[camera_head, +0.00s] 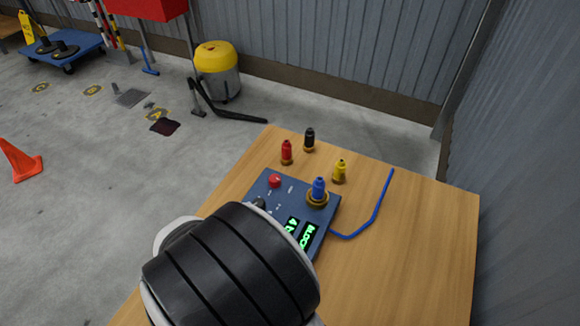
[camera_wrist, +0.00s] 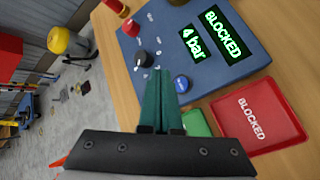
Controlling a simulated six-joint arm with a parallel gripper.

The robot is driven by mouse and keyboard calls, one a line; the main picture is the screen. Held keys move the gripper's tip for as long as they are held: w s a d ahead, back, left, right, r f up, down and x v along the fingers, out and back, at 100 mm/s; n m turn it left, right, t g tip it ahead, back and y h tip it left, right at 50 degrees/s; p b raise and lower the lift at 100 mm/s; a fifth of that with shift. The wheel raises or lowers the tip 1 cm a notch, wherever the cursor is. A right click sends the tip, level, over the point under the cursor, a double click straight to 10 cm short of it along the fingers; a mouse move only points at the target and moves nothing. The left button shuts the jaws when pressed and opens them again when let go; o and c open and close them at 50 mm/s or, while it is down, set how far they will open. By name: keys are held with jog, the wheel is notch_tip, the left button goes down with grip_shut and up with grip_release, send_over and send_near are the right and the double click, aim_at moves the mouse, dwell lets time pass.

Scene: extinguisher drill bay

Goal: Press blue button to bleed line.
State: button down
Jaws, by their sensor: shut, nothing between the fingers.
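The blue button (camera_wrist: 181,84) sits on the dark blue control panel (camera_wrist: 205,18). In the wrist view my gripper (camera_wrist: 161,73), with green fingers, is shut and empty. Its tips appear just left of the button; I cannot tell whether they touch the panel. The panel's screens read "4 bar" (camera_wrist: 193,43) and "BLOCKED" (camera_wrist: 222,34) in green. In the head view the panel (camera_head: 262,188) lies on the wooden table, and my dark arm hides its near part, the button and my fingers.
A blue-topped fitting (camera_head: 319,188) and blue hose (camera_head: 378,207) stand right; the table's right side is clear.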

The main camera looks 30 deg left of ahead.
jog(key=shift+f, duration=2.1)
dwell(0.3)
jog(key=shift+f, duration=0.4)
jog(key=shift+f, duration=0.45)
dwell(0.5)
jog(key=shift+r, duration=0.9)
jog(key=shift+r, duration=2.5)
